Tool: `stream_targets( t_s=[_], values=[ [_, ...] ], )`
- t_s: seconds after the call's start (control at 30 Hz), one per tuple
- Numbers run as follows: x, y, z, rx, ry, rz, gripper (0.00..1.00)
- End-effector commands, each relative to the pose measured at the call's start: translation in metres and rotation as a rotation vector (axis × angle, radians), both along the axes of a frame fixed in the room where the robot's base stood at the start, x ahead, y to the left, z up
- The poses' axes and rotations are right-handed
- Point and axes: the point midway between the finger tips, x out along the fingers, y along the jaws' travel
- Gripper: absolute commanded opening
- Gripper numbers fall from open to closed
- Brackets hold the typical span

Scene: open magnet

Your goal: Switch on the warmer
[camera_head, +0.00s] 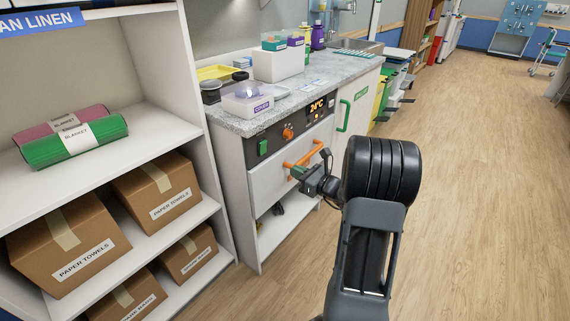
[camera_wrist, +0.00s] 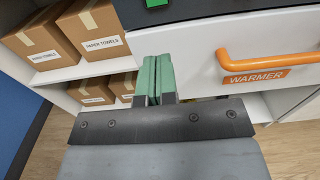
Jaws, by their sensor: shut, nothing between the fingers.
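The warmer (camera_head: 281,174) is a white drawer front under a dark control panel, built into the grey-topped counter. In the head view the panel carries a green square button (camera_head: 262,147), an orange knob (camera_head: 288,133) and a lit display (camera_head: 316,107) reading about 24°C. An orange handle (camera_head: 303,153) crosses the drawer; the wrist view shows it (camera_wrist: 268,63) above a label reading WARMER. My gripper (camera_head: 298,172) is in front of the drawer, below the panel. In the wrist view its green fingers (camera_wrist: 155,78) are together and empty, below the green button (camera_wrist: 157,3), which is cut by the top edge.
A white shelf (camera_head: 190,130) stands left of the warmer with rolled blankets (camera_head: 75,138) and paper towel boxes (camera_head: 157,190). The counter top holds a clear-lidded container (camera_head: 247,102) and a white box (camera_head: 278,64). The wood floor (camera_head: 470,200) at right is clear.

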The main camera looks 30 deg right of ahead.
Motion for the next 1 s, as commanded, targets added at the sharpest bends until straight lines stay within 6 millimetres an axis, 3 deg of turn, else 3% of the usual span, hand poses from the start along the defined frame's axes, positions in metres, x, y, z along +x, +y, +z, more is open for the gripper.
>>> stream_targets(
  t_s=[0.3,0.83,0.93,1.0],
  values=[
    [-0.020,-0.009,-0.003,-0.001,0.000,0.001,0.00],
    [-0.021,-0.009,-0.003,-0.001,0.000,0.002,0.00],
    [-0.021,-0.004,0.002,-0.014,0.001,0.017,0.00],
    [-0.022,0.009,0.013,-0.052,0.005,0.063,0.00]
  ],
)
